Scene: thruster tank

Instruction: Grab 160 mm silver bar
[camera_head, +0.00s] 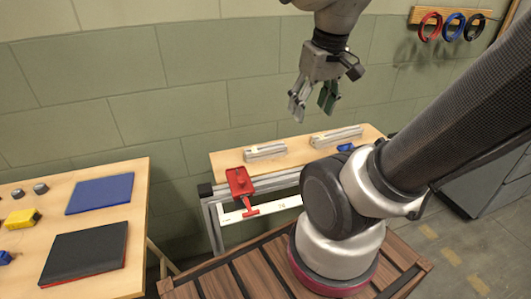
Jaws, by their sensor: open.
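Two silver bars lie on the wooden bench top by the wall. The left bar (265,152) looks shorter, and the right bar (336,136) looks longer. I cannot read a length on either, so I cannot tell which is 160 mm. My gripper (312,112) hangs open and empty above the bench, fingers pointing down. In the picture it is above the gap between the two bars, apart from both.
A red clamp (239,184) sits at the bench's front left edge. A small blue item (346,147) lies near the right bar, partly behind my arm. A left table (140,185) holds a blue pad (100,193) and a black pad (84,253). Colored rings (453,27) hang on the wall.

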